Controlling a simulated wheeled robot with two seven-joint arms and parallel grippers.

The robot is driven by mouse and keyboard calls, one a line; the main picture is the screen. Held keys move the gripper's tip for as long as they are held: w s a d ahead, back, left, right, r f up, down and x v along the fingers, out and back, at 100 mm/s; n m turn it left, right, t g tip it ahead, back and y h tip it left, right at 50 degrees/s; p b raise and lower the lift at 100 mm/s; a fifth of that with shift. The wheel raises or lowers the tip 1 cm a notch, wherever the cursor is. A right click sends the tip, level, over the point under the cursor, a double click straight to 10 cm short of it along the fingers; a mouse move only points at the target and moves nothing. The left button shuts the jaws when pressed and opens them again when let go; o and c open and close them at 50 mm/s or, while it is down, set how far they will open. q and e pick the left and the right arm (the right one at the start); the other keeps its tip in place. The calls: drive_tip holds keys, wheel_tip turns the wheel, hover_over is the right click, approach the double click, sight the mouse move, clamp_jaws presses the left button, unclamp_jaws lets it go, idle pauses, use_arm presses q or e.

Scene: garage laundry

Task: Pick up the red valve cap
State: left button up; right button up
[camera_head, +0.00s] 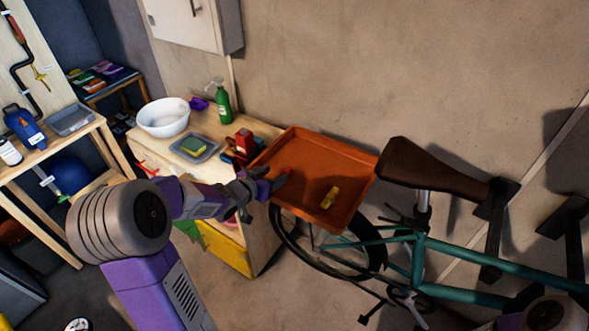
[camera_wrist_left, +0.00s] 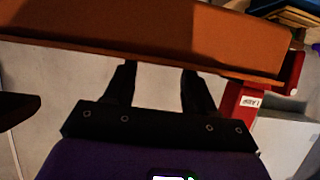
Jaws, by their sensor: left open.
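I cannot make out the red valve cap for certain in either view. An orange tray (camera_head: 333,152) stands tilted beside the wooden bench, with a small yellow object (camera_head: 330,197) inside. My left gripper (camera_head: 273,183) is at the tray's left edge in the head view and hides part of that edge. In the left wrist view the gripper's two dark fingers (camera_wrist_left: 158,80) are apart with nothing seen between them, and the tray's orange wall (camera_wrist_left: 130,38) runs across just beyond the tips. My right gripper is not in view.
The bench holds a white bowl (camera_head: 164,117), a green spray bottle (camera_head: 222,104), a grey tray with a sponge (camera_head: 194,147) and a red container (camera_head: 244,141). A green bicycle (camera_head: 470,265) with a brown saddle (camera_head: 425,166) is close to the tray's right.

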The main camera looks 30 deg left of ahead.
sight(288, 168)
use_arm(q)
drive_tip(key=shift+w+f, duration=0.15)
drive_tip(key=b+x, duration=0.1)
drive_tip(key=x, duration=0.2)
drive_tip(key=b+x, duration=0.1)
drive_tip(key=x, duration=0.2)
drive_tip(key=shift+w+d+f, duration=0.15)
drive_tip(key=shift+w+d, duration=0.1)
drive_tip(key=shift+w, duration=0.05)
drive_tip(key=c, duration=1)
